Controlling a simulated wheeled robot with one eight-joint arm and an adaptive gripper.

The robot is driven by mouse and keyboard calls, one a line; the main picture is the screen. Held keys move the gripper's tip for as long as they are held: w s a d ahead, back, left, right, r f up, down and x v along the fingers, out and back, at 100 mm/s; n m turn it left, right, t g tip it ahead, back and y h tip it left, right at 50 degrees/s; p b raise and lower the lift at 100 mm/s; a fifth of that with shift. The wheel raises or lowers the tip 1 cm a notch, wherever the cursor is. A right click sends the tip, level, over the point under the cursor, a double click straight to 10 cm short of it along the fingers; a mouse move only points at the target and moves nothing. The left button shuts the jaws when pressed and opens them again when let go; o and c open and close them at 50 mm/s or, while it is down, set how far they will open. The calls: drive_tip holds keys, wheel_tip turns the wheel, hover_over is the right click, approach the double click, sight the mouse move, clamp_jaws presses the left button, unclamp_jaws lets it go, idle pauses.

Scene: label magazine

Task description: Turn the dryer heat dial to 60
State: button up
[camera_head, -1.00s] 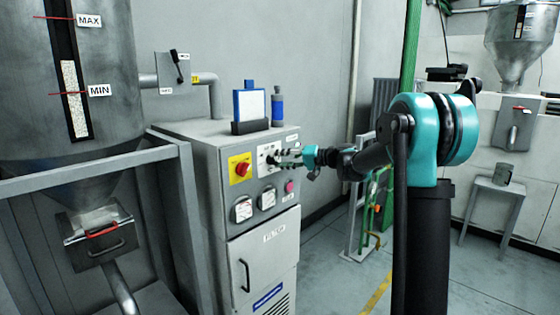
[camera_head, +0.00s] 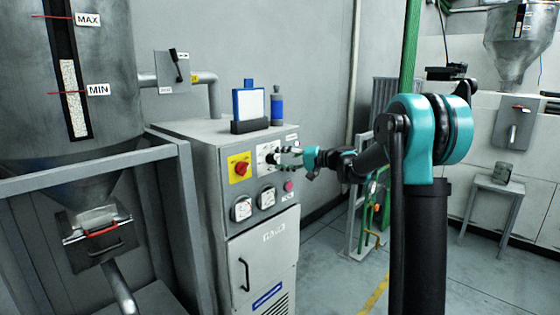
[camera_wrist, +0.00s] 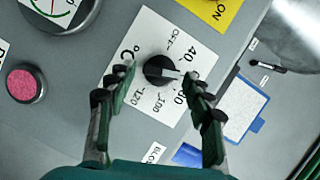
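The heat dial (camera_head: 272,158) is a black round knob on a white scale plate on the grey dryer cabinet; it also shows in the wrist view (camera_wrist: 158,70). Its white pointer line points right in the wrist view, between the printed 40 and 80. A finger partly covers the scale there, so I cannot read the mark at the pointer. My gripper (camera_head: 291,159) is open and empty, just off the panel in front of the dial. In the wrist view its two fingers (camera_wrist: 158,80) stand on either side of the dial, with visible gaps.
A red knob on a yellow plate (camera_head: 239,168), two gauges (camera_head: 242,208) and a pink button (camera_head: 289,187) surround the dial. A blue-framed board (camera_head: 249,105) and a blue bottle (camera_head: 277,107) stand on the cabinet top. The floor right of the cabinet is open.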

drive_tip(key=shift+o, duration=0.2)
drive_tip(key=v, duration=1.2)
drive_tip(key=s+f+h, duration=0.4)
drive_tip(key=s+f, duration=0.5)
drive_tip(key=s+d+f+h, duration=0.6)
drive_tip(key=s+d+f, duration=0.2)
drive_tip(key=s+f, duration=0.3)
drive_tip(key=s+d+f+h, duration=0.5)
drive_tip(key=s+d+f, duration=0.4)
drive_tip(key=s, duration=0.6)
wheel_tip(320, 180, down, 3)
drive_tip(key=shift+s+r+g+h, duration=0.2)
drive_tip(key=shift+s+g+h, duration=0.1)
drive_tip(key=shift+h, duration=0.1)
